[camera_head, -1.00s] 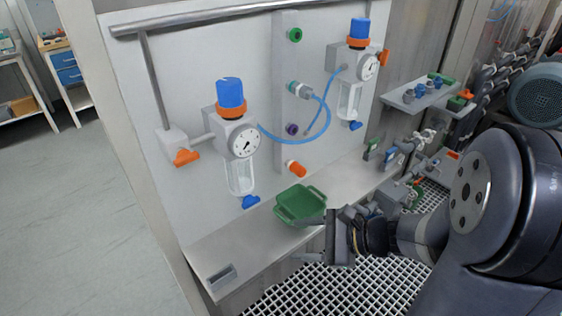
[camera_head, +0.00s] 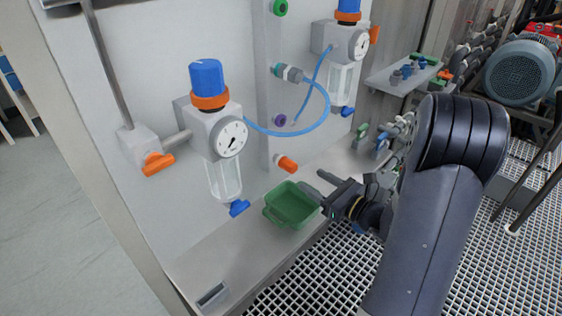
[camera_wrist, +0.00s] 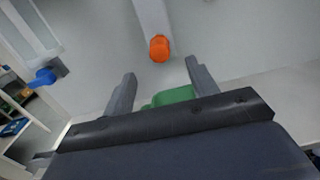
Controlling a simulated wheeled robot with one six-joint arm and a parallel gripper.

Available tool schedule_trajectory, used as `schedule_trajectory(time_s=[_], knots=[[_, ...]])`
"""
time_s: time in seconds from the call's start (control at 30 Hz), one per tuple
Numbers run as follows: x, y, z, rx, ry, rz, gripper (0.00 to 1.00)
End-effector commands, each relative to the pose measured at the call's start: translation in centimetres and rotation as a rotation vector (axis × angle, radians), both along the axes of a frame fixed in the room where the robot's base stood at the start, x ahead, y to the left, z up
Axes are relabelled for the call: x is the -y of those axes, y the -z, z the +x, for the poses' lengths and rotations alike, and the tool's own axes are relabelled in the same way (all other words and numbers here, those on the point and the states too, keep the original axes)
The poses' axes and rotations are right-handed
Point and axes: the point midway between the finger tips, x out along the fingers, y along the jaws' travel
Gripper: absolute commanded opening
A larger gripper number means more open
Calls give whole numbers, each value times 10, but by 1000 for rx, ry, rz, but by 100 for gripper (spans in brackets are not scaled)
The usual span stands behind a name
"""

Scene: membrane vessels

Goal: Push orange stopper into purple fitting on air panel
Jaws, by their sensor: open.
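The orange stopper (camera_head: 287,164) sticks out of the lowest position on the panel's vertical strip, below the purple fitting (camera_head: 280,121). The purple fitting is uncovered, with its dark round opening facing out. My gripper (camera_head: 316,182) is open and empty, its fingers pointing toward the panel near the right side of the green tray. In the wrist view, the stopper (camera_wrist: 159,48) shows its round end ahead of and between my open fingers (camera_wrist: 161,68), apart from both. The purple fitting is not in the wrist view.
The green tray (camera_head: 270,212) sits on the shelf below the stopper. A teal fitting (camera_head: 287,73) carries a blue hose (camera_head: 325,110) that loops beside the purple fitting. Regulators with gauges (camera_head: 231,138) flank the strip.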

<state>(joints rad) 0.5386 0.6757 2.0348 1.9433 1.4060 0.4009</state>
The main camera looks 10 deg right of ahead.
Motion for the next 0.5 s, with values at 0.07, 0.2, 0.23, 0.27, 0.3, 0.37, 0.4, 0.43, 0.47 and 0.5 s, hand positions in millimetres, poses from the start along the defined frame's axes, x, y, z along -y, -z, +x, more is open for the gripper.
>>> schedule_trajectory(time_s=[0.07,0.2,0.23,0.27,0.3,0.37,0.4,0.43,0.47,0.5], knots=[[-1,0,0,1,-1,-1,55],[-6,0,6,1,-4,-1,55],[-7,0,9,1,-4,-1,55],[-9,0,11,1,-5,-1,55],[-13,0,15,0,-6,-1,55],[-18,0,22,-1,-6,-1,55],[-22,-1,27,1,-7,-1,55],[-24,-1,31,1,-6,-1,55],[-27,-1,34,0,-7,-2,55],[-30,-1,39,0,-6,-1,55]])
